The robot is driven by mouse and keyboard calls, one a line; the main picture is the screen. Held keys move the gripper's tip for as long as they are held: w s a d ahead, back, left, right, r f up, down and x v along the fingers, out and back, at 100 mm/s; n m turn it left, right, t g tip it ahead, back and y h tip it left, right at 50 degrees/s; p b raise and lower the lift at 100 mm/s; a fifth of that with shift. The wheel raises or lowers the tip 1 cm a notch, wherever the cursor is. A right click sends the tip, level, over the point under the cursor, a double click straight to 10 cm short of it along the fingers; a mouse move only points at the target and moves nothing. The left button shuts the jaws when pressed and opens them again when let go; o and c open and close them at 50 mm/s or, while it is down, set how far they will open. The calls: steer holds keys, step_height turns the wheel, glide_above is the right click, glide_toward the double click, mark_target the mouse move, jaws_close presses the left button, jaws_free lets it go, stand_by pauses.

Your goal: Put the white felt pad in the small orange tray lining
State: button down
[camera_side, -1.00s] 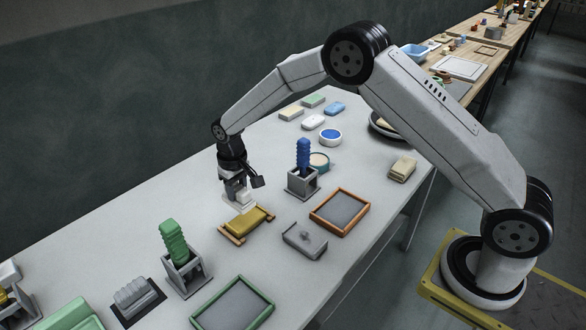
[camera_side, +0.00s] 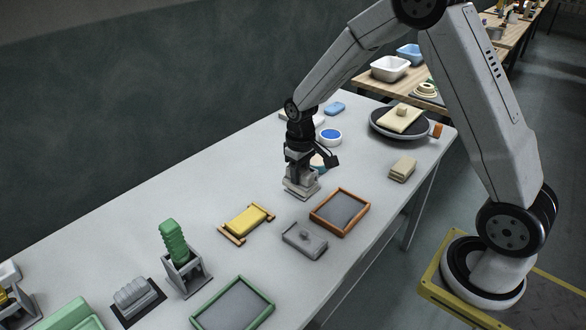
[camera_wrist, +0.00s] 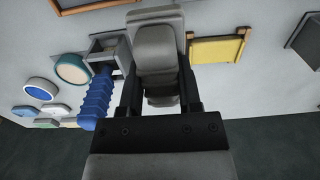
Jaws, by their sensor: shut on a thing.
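My gripper (camera_side: 300,176) is shut on a pale block, which I take to be the white felt pad (camera_side: 300,189). It is held low over the table's middle, behind and left of the small orange tray (camera_side: 359,220). In the wrist view the pad (camera_wrist: 156,15) looks grey in shadow, with a raised middle part between the fingers (camera_wrist: 156,88). The tray's dark grey lining (camera_side: 342,209) is bare in the side view. Part of the tray's frame (camera_wrist: 92,7) shows at the wrist view's top left. I cannot tell the gap below the pad.
A blue-handled tool (camera_wrist: 97,100) stands in a grey holder close beside the gripper, hidden behind it in the side view.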

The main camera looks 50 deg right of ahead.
steer(key=s+d+r, duration=0.1)
steer(key=s+d, duration=0.2)
steer(key=s, duration=0.7)
steer(key=s+d, duration=0.3)
steer(key=s, duration=0.7)
steer(key=shift+s+r, duration=0.2)
steer(key=shift+r, duration=0.15)
steer(key=shift+w+d+f, duration=0.7)
steer(key=shift+w+f, duration=0.85)
steer(key=shift+w, duration=0.6)
steer(key=shift+w+d+f, duration=0.65)
steer(key=shift+w+f, duration=0.9)
steer(key=shift+w, duration=0.55)
steer(key=shift+w+d+f, duration=0.7)
steer(key=shift+w+f, duration=0.85)
steer(key=shift+w, duration=0.6)
